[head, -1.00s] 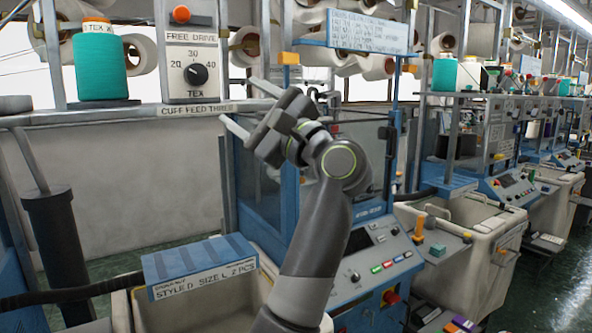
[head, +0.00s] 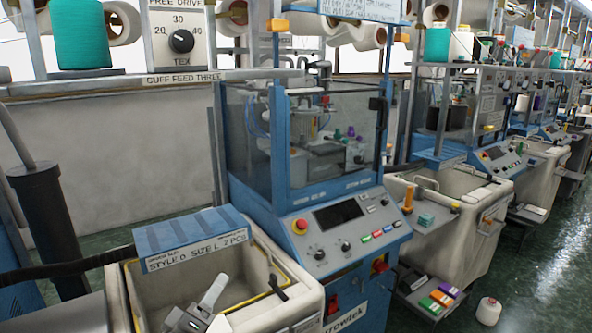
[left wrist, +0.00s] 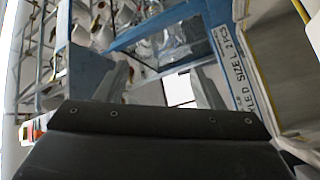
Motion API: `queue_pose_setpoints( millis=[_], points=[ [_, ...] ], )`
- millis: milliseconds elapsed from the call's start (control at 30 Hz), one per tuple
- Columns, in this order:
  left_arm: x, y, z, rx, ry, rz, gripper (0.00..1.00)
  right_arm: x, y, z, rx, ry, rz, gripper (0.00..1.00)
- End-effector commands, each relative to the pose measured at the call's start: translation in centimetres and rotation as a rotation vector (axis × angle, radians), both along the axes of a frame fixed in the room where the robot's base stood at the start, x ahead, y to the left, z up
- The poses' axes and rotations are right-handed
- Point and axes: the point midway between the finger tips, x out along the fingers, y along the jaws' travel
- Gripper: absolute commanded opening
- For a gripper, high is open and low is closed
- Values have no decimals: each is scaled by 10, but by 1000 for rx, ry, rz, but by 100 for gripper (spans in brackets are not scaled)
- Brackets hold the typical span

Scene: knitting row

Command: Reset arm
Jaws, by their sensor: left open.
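My left gripper (head: 207,303) shows at the bottom of the head view, low over the open cream bin (head: 307,288) in front of the knitting machine. One pale finger points up and the rest is cut off by the frame edge. In the left wrist view the two fingers of this gripper (left wrist: 160,88) stand apart with nothing between them. My right gripper is in neither view.
A blue label box (head: 190,236) sits on the bin's back edge. The machine's control panel (head: 345,225) stands right behind the bin. A black post (head: 50,215) is at left. A cone (head: 488,311) lies on the floor at right.

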Motion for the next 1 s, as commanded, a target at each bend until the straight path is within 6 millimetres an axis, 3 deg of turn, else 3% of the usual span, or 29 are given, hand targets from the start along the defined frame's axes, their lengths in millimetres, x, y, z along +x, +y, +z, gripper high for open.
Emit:
queue_pose_setpoints(
  millis=[33, 100, 200, 300, 500, 733, 767, 1000],
  points=[
    [-18, 10, -33, 118, 90, 11, 62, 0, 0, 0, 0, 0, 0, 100],
    [-46, 23, -76, 287, 220, 15, 62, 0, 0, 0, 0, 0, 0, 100],
    [-94, 46, -131, 516, 413, 5, 62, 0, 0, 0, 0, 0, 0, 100],
    [-147, 70, -173, 713, 598, -24, 62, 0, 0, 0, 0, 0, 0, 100],
    [-240, 108, -217, 974, 893, -104, 62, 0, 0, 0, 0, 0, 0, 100],
    [-330, 140, -232, 1161, 1163, -204, 62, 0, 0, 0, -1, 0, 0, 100],
    [-336, 143, -235, 1175, 1186, -217, 62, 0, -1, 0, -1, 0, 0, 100],
    [-316, 147, -295, 1157, 1193, -230, 62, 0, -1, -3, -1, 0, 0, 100]
  ],
)
